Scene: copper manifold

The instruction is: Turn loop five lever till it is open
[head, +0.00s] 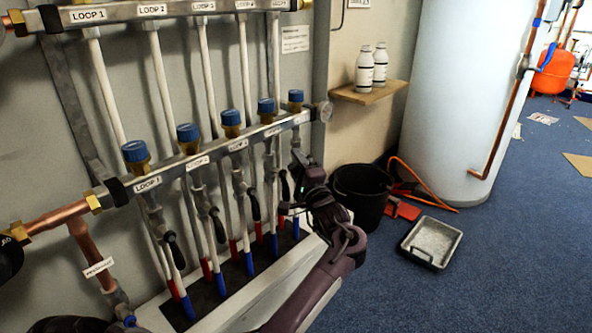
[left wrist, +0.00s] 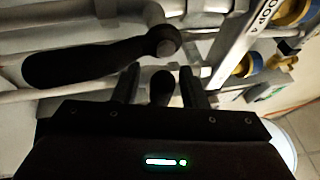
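The copper and steel manifold has a lower bar (head: 222,150) with blue-capped valves. The rightmost blue cap (head: 295,96) is at loop five. The loop five lever is hidden behind my gripper in the head view. My left gripper (head: 289,207) is at the right end of the lever row. In the left wrist view, its two fingers (left wrist: 160,88) are apart, with a dark lever end (left wrist: 162,86) between them and gaps showing at both sides. A larger black lever (left wrist: 85,64) lies just beyond, near the LOOP 4 label. My right gripper is not in view.
Other black levers (head: 217,225) hang close by on the left. A black bucket (head: 362,184) and a grey tray (head: 431,242) stand on the blue carpet. A white cylinder tank (head: 455,100) and a shelf with bottles (head: 369,92) are behind.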

